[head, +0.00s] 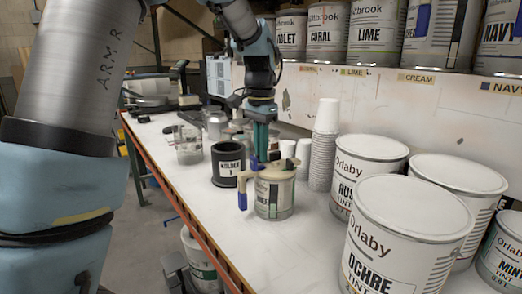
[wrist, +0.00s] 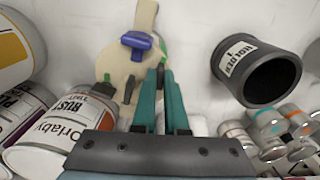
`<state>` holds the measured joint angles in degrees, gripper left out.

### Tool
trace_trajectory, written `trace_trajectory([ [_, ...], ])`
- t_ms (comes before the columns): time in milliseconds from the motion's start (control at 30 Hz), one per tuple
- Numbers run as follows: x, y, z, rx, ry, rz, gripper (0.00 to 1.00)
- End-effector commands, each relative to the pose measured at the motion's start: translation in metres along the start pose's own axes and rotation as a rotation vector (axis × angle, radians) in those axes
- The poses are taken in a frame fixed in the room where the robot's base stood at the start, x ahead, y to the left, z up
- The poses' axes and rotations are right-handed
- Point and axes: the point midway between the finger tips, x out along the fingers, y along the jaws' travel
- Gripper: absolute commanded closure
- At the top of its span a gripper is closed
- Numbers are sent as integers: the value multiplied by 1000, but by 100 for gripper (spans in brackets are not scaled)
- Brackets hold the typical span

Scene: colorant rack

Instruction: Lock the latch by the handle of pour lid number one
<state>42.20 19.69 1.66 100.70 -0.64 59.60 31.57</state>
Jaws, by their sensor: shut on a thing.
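A beige pour lid (head: 274,173) sits on a small labelled can (head: 274,201) on the bench. A beige arm of the lid reaches left, with a blue part (head: 242,196) hanging at its end. In the wrist view the lid (wrist: 118,58) shows a blue piece (wrist: 137,42), small green bits and dark upright parts (wrist: 130,89). My gripper (head: 264,150) points down at the lid's far edge. Its teal fingers (wrist: 160,78) are close together on a small dark part, seemingly a latch, mostly hidden by the fingertips. Its locked state cannot be told.
A black holder (head: 228,165) marked 1 stands left of the can. Stacked paper cups (head: 323,145) and large Orlaby tins (head: 408,232) stand to the right. A glass beaker (head: 188,150) and small jars stand behind. The front bench strip is clear.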

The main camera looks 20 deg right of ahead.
Motion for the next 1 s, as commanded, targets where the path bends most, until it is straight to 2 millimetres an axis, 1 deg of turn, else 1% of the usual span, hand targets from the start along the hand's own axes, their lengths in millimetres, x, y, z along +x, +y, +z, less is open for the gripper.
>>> trace_trajectory([
  [133,0,0,0,-1,-1,0,100],
  [167,0,0,0,-1,-1,0,87],
  [400,0,0,0,-1,0,0,60],
  [433,0,0,0,-1,0,0,59],
  [667,0,0,0,-1,0,0,59],
  [767,-5,0,0,-1,1,-1,59],
  [867,-18,0,-1,-1,4,-2,59],
  [1000,-46,0,-1,-1,6,-3,59],
])
